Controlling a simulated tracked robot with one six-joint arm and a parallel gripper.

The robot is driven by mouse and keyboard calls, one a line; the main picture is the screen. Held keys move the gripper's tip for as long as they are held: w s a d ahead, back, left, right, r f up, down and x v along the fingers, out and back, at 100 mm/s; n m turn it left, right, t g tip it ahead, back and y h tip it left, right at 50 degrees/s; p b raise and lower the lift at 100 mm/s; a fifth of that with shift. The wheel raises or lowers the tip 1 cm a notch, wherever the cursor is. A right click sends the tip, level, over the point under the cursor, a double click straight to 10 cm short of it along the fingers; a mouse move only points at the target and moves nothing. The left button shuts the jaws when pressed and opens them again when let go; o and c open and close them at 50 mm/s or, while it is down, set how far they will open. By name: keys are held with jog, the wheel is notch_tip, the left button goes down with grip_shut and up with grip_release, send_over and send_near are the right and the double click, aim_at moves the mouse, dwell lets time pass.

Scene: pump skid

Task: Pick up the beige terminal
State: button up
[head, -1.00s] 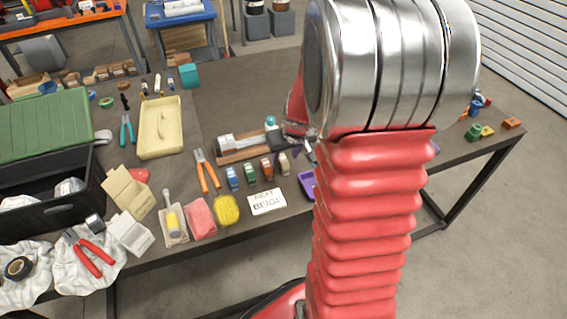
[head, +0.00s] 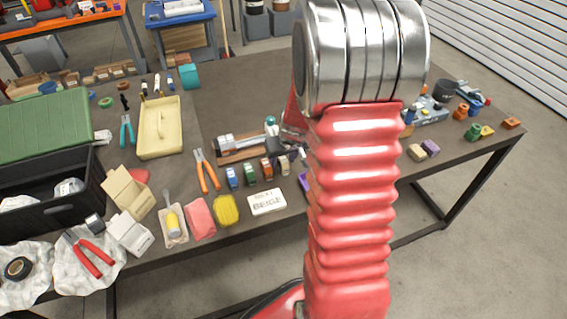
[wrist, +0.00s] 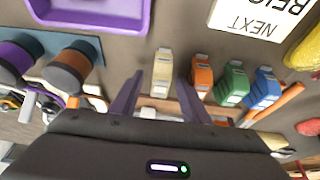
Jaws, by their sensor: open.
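The beige terminal (wrist: 162,72) stands on the table at the end of a row of small terminals. In the wrist view it lies between the two dark fingers of my open gripper (wrist: 159,76), with a finger on each side. No contact with either finger can be made out. In the head view the beige terminal (head: 284,166) is right of the orange one, and my gripper is mostly hidden behind my red arm.
Orange (wrist: 201,76), green (wrist: 233,84) and blue (wrist: 263,88) terminals stand close beside it. A card reading "NEXT BEIGE" (head: 267,202) lies in front. A purple tray (wrist: 95,12) and purple and orange round parts flank the other side.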

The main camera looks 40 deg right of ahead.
aim_at(282, 158)
jog(key=shift+c, duration=0.7)
grip_shut()
jog(key=shift+r, duration=0.1)
notch_tip(282, 158, up, 10)
jog(key=shift+f, duration=0.1)
dwell(0.5)
jog(key=shift+a, duration=0.1)
dwell(0.4)
